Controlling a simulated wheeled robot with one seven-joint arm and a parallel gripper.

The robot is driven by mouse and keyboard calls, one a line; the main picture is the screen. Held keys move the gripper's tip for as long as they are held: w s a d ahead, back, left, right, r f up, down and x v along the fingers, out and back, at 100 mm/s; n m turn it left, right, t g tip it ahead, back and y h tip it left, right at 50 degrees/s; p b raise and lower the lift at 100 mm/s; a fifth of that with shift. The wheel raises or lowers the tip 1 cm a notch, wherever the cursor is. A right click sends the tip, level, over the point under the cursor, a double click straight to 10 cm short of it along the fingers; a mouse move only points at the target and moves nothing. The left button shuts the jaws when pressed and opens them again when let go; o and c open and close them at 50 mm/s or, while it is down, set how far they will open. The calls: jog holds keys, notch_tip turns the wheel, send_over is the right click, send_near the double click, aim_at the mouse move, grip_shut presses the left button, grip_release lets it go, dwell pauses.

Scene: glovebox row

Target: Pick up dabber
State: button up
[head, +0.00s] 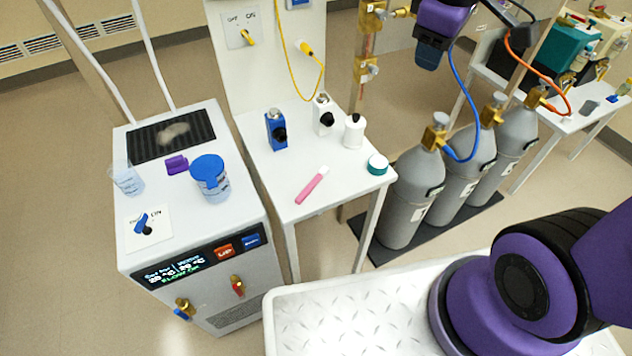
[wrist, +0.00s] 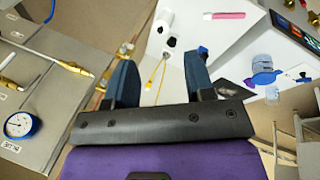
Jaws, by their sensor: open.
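I cannot tell for sure which thing is the dabber. A pink stick with a pale end (head: 312,186) lies flat on the small white table (head: 305,226), and it also shows at the top of the wrist view (wrist: 224,15).
A blue box with a black knob (head: 276,130) and a white one (head: 323,115) stand at the table's back. Grey gas cylinders (head: 412,195) are at right, with hoses. At left a white unit (head: 195,240) bears a blue-lidded beaker (head: 210,178), a clear cup (head: 127,178) and a purple block (head: 176,165).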

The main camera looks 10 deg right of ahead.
jog(key=w+a+f+n, duration=0.4)
jog(key=w+f+n, duration=0.1)
jog(key=f, duration=0.2)
jog(key=n+g+y, duration=0.2)
jog(key=n+g, duration=0.1)
jog(key=n, duration=1)
send_over(307, 188)
notch_tip(307, 188, down, 22)
jog(key=f, duration=0.5)
jog(key=shift+s+a, duration=0.2)
jog(key=shift+s, duration=0.1)
jog(key=shift+w+d+f, duration=0.15)
jog(key=shift+f, duration=1.4)
jog(key=shift+w+d+f, duration=0.1)
jog(key=shift+w+f, duration=0.05)
jog(key=shift+f, duration=1.4)
grip_shut()
